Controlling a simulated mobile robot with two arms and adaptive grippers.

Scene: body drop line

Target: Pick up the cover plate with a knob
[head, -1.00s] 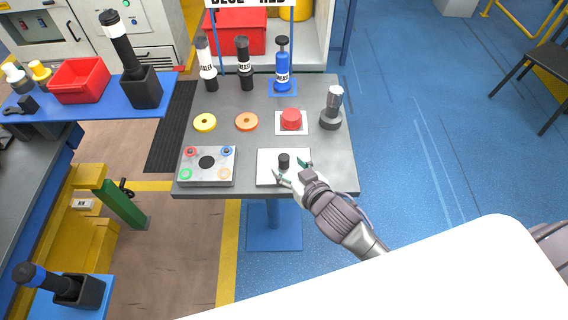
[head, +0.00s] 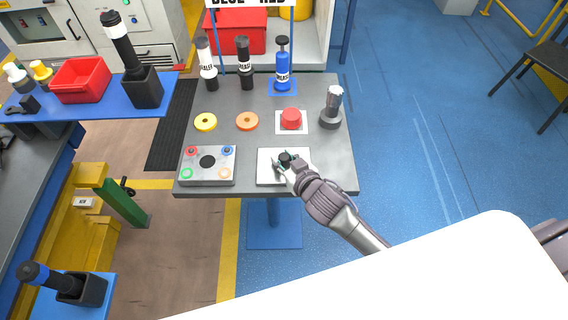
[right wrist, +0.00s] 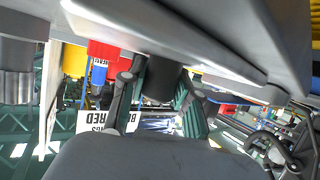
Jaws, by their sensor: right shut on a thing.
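The cover plate (head: 268,178) is a flat white square near the front edge of the grey table. Its black knob (head: 284,157) stands up at the middle. My right gripper (head: 285,162) is shut on the knob, with its greenish fingers on either side of it. In the right wrist view, the dark knob (right wrist: 159,78) shows between the fingers (right wrist: 160,100), under the broad pale plate (right wrist: 190,28). The plate appears to rest flat on the table. My left gripper is not in view.
A grey fixture (head: 183,177) with coloured rings sits left of the plate. Behind are a yellow ring (head: 205,115), an orange ring (head: 247,114), a red knob (head: 291,118) on a white square and a grey-black post (head: 333,102). Labelled bottles (head: 245,62) stand at the back.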

